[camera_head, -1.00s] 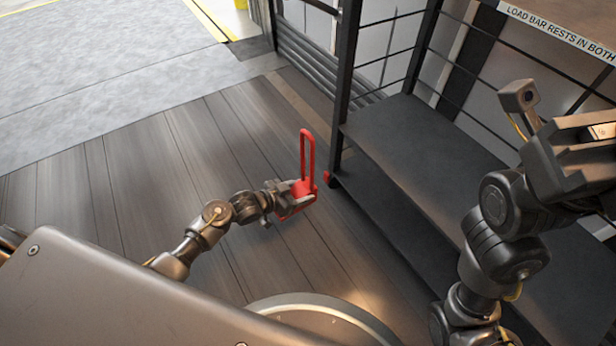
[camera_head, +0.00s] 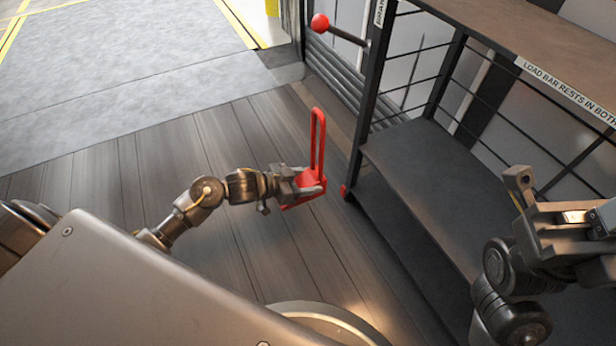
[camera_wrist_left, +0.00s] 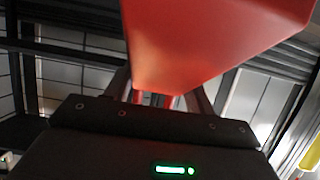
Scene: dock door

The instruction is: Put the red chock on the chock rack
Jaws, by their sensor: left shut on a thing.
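The red chock (camera_head: 309,178) has a tall looped handle standing up from its body. My left gripper (camera_head: 304,188) is shut on it and holds it left of a black shelf unit (camera_head: 420,165), apart from it. In the left wrist view, the chock (camera_wrist_left: 205,45) fills the upper middle, and its far side is hidden. I see no sign that names a chock rack, so I cannot tell whether this unit is it. My right gripper (camera_head: 575,222) is at the right edge, in front of the unit; its jaws are not clear.
A red ball-ended lever (camera_head: 320,24) sticks out near the unit's left post. A brown upper shelf (camera_head: 530,40) carries a load bar label. A small red piece (camera_head: 344,191) is at the post's foot. The wood floor (camera_head: 120,190) at left is clear.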

